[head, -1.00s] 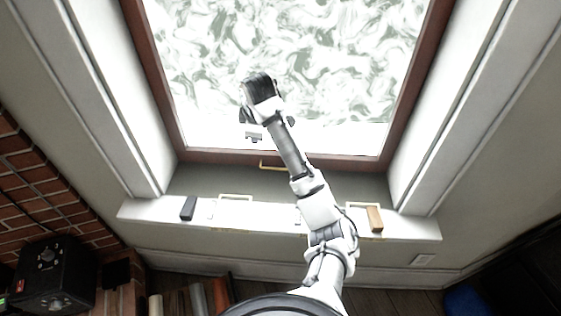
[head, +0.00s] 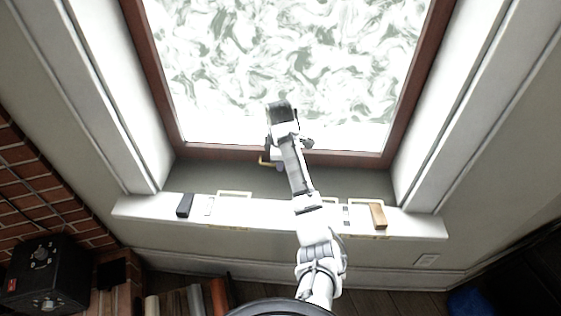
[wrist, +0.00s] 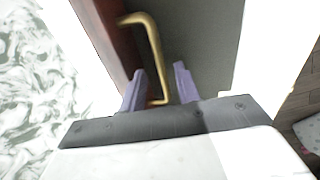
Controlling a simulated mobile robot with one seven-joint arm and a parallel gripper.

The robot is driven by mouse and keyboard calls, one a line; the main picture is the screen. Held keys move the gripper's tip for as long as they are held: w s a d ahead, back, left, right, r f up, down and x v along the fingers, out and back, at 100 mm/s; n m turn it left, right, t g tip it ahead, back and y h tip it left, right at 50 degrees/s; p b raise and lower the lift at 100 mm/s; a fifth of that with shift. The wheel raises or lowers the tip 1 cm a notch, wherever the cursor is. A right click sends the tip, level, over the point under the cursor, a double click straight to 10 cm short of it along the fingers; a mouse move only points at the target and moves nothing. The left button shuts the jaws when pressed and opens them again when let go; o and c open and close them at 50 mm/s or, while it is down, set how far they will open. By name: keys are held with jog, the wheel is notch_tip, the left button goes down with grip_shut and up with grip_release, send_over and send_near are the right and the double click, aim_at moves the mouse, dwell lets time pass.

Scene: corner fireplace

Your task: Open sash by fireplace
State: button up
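The sash is a bright patterned pane (head: 290,60) in a brown frame (head: 345,158), straight ahead in the head view. A brass handle (head: 264,162) sits at its lower rail, partly hidden by my arm. In the wrist view the bent handle (wrist: 152,45) stands out from the brown frame (wrist: 105,35). My gripper (wrist: 160,88) is open, its two purple fingers on either side of the handle's near end. I cannot tell whether either finger touches it. In the head view my gripper (head: 272,160) is at the lower rail.
A white sill (head: 265,212) runs below the sash. It bears a dark block (head: 185,205) at left and a wooden block (head: 377,215) at right. Brickwork (head: 30,185) and a black box with dials (head: 45,270) are at left. White reveals (head: 455,110) flank the sash.

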jog(key=shift+w+f, duration=0.15)
jog(key=shift+f, duration=0.6)
grip_shut()
